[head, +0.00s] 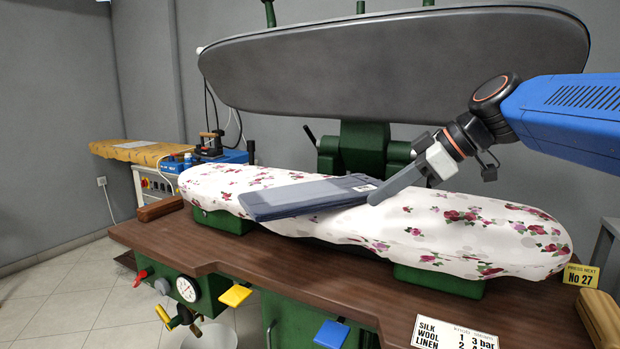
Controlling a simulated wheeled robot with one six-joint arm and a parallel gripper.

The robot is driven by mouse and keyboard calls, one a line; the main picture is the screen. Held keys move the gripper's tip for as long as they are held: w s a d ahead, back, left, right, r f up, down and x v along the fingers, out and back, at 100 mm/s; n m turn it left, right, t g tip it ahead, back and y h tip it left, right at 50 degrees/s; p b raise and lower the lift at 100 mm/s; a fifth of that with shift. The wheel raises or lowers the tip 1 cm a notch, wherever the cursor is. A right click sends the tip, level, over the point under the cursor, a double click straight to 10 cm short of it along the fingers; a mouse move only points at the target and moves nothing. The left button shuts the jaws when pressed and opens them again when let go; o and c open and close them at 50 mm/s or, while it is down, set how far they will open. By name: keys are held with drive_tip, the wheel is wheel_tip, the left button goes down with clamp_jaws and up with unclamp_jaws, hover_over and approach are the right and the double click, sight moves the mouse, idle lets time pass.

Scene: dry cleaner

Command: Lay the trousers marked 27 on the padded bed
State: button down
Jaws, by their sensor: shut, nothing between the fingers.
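Folded blue-grey trousers (300,197) lie on the padded bed (470,228) of the press, across its middle. Their left end reaches over the bed's front edge. A small white tag (364,187) lies on their right end, and its writing is too small to read. The bed has a white cover with red flowers. My gripper (374,200) comes in from the right, its fingers shut and empty at the right end of the trousers. I cannot tell whether the fingertips touch the cloth.
The grey upper press plate (400,62) stands raised behind the bed. A yellow sign (580,276) reads "PRESS NEXT No 27" at the right. A brown wooden block (160,208) lies on the brown tabletop (200,238). A yellow-covered ironing table (140,152) stands at the back left.

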drive_tip(key=d+m+t, duration=0.1)
drive_tip(key=w+d+m, duration=0.1)
drive_tip(key=d, duration=0.1)
drive_tip(key=d+m+t, duration=0.1)
drive_tip(key=d+m, duration=0.1)
drive_tip(key=shift+w+d+f+t, duration=0.1)
drive_tip(key=shift+w+f+t, duration=0.2)
drive_tip(key=shift+f, duration=0.1)
approach(301, 186)
drive_tip(key=w+a, duration=0.1)
drive_tip(key=w+a+f, duration=0.1)
drive_tip(key=a, duration=0.1)
drive_tip(key=w+a+f, duration=0.1)
drive_tip(key=shift+w+a, duration=0.1)
drive_tip(key=shift+a, duration=0.15)
drive_tip(key=shift+d+f, duration=0.15)
drive_tip(key=shift+f, duration=0.7)
